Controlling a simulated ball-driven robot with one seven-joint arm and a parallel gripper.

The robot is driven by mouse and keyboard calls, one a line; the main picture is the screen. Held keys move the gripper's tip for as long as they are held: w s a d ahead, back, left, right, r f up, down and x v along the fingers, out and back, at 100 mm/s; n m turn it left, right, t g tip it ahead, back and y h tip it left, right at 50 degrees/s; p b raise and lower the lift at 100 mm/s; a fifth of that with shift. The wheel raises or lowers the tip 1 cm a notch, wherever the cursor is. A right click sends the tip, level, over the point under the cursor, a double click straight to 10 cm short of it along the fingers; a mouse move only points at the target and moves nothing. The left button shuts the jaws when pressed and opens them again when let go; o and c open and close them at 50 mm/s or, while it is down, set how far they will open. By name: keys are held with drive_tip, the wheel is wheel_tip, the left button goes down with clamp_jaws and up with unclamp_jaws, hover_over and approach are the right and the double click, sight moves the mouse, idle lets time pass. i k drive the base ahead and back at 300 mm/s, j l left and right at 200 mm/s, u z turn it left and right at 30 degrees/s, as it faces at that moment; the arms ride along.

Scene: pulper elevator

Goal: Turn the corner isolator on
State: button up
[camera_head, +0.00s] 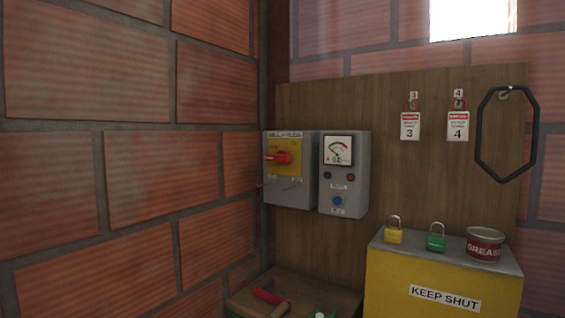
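The corner isolator (290,169) is a grey box on the wooden board, close to the brick corner. It has a yellow plate (285,150) with a red rotary handle (278,158) that lies roughly level and points left. Lettering above and below the handle is too small to read surely. Thin pins or hasps stick out at the box's lower front. My gripper is not in this view.
A grey meter box (344,175) with a blue button stands close right of the isolator. Below are an open wooden tray (245,301) with a red-handled tool and a yellow KEEP SHUT cabinet (395,285) bearing padlocks (394,236) and a grease tin (485,245). Tags hang above.

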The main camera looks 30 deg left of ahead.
sight(282, 157)
drive_tip(key=i+j+u, duration=0.3)
drive_tip(key=u, duration=0.15)
drive_tip(key=i+j+u, duration=0.15)
drive_tip(key=i+u, duration=0.15)
drive_tip(key=u, duration=0.2)
